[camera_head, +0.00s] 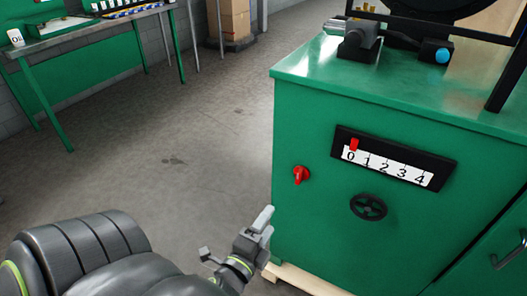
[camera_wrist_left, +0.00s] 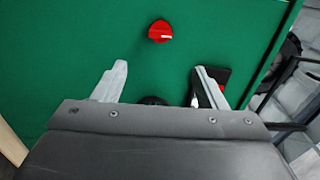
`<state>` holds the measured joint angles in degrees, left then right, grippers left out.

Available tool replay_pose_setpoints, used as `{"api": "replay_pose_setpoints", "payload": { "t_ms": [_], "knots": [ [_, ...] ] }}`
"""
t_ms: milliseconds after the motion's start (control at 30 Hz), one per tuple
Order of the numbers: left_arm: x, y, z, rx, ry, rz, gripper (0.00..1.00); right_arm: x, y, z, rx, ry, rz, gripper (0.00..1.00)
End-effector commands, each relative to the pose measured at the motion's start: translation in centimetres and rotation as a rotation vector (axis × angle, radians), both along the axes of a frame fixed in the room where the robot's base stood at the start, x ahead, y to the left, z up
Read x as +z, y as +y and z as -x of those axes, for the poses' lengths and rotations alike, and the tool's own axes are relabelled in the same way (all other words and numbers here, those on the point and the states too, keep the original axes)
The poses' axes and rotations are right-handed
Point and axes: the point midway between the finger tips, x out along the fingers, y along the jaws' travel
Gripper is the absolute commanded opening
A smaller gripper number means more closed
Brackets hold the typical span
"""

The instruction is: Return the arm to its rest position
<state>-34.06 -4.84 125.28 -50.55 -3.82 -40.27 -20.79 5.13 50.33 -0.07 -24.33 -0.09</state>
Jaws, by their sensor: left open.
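My left gripper (camera_head: 264,226) is at the bottom middle of the head view, in front of the left part of the green cabinet (camera_head: 330,235). In the left wrist view its two fingers (camera_wrist_left: 162,85) are spread apart with nothing between them. A red rotary knob (camera_head: 301,175) is on the cabinet front, above and right of the gripper; it also shows beyond the fingertips in the left wrist view (camera_wrist_left: 160,31). My right gripper is in neither view.
The cabinet front has a 0 to 4 scale with a red marker (camera_head: 354,145) near 0 and a black handwheel (camera_head: 368,207). A machine (camera_head: 360,42) stands on top. A green workbench (camera_head: 90,30) is at the back left. Open grey floor (camera_head: 190,130) lies between.

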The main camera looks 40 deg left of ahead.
Motion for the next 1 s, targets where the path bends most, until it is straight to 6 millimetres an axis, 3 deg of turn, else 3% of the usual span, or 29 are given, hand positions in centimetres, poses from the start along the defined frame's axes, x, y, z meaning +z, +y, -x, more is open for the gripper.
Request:
{"api": "replay_pose_setpoints", "payload": {
  "t_ms": [433, 700, 800, 900, 1000],
  "knots": [
    [0.0, -0.3, 1.1, 0.000, 0.000, 0.000, 0.65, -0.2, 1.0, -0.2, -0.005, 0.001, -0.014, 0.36],
    [0.0, -0.3, 1.1, 0.000, -0.001, 0.000, 0.65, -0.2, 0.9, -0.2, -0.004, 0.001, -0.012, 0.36],
    [-0.2, -0.3, 1.0, -0.001, 0.004, 0.006, 0.65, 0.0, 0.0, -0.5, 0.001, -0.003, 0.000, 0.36],
    [-1.7, -0.3, 0.8, -0.005, 0.034, 0.054, 0.65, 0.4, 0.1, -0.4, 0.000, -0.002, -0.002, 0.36],
    [-5.2, -0.5, 0.6, -0.004, 0.103, 0.158, 0.65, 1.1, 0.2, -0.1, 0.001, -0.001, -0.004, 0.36]
  ]
}}
